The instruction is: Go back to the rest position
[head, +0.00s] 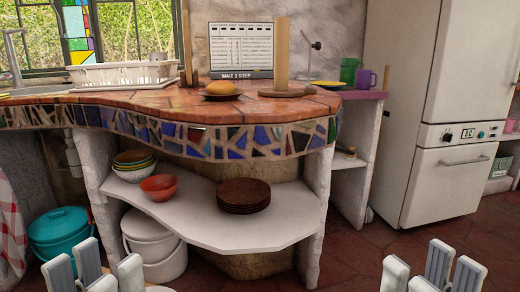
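My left gripper (96,272) shows at the bottom left edge of the head view, its pale grey fingers pointing up and spread apart with nothing between them. My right gripper (430,273) shows at the bottom right edge in the same way, its fingers apart and empty. Both are in front of the mosaic counter (260,139) and touch nothing that I can see. The rest of both arms is outside the view. A screen (241,47) on the counter reads "WAIT 1 STEP".
A bun (222,87) on a dark plate, a wooden stand (282,60) and a dish rack (125,74) are on the counter. Bowls (158,187) and stacked brown plates (243,193) sit on the shelf below. A fridge (445,190) stands right; floor before it is clear.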

